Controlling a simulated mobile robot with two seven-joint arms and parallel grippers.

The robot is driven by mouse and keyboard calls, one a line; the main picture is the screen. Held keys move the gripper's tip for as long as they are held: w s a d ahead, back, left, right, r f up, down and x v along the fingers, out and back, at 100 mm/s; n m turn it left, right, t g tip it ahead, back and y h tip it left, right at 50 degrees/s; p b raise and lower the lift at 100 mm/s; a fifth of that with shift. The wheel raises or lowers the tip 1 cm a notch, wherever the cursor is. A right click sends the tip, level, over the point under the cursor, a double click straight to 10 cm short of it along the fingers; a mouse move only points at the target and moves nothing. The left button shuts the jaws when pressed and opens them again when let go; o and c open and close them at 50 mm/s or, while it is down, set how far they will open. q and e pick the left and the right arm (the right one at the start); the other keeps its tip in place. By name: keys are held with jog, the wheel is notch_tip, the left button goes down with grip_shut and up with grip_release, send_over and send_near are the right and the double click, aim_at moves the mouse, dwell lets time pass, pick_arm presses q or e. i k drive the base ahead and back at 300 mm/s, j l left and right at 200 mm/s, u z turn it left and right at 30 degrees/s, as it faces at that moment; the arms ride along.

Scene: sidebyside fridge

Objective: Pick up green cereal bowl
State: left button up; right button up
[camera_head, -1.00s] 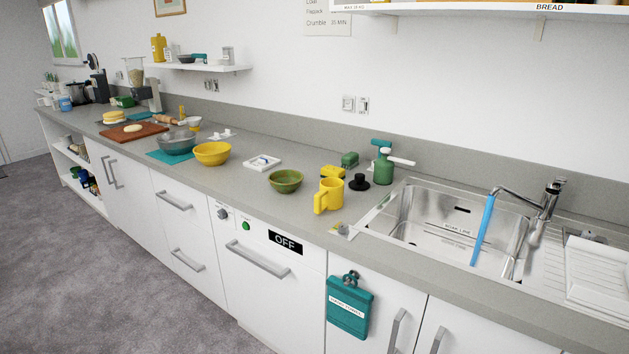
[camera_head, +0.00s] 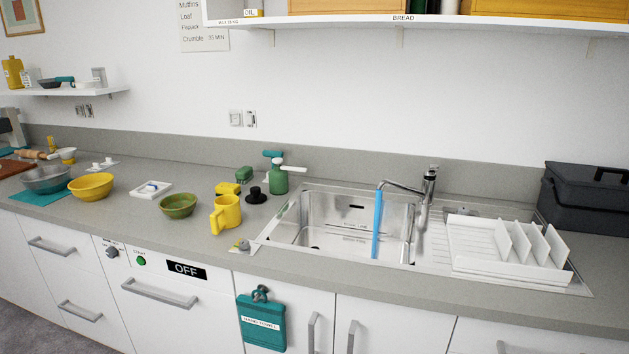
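The green cereal bowl (camera_head: 179,206) stands upright on the grey counter, left of the yellow mug (camera_head: 226,214) and right of a small white tray. It looks empty, and nothing covers it. Neither of my grippers shows in the head view.
A yellow bowl (camera_head: 91,187) and a grey-blue bowl (camera_head: 46,180) stand to the left. A green spray bottle (camera_head: 278,179), a black plug (camera_head: 256,195) and a sink (camera_head: 345,222) with running water lie to the right. The counter front edge before the green bowl is clear.

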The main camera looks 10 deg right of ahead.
aim_at(178, 206)
jog(key=i+j, duration=0.15)
jog(key=j, duration=0.2)
jog(key=i+j+z, duration=0.1)
jog(key=i+j, duration=0.25)
jog(key=j, duration=0.3)
jog(key=i+j+z, duration=0.1)
jog(key=j, duration=0.25)
jog(key=i+j, duration=0.2)
jog(key=j, duration=0.15)
jog(key=i+j+z, duration=0.1)
jog(key=j, duration=0.25)
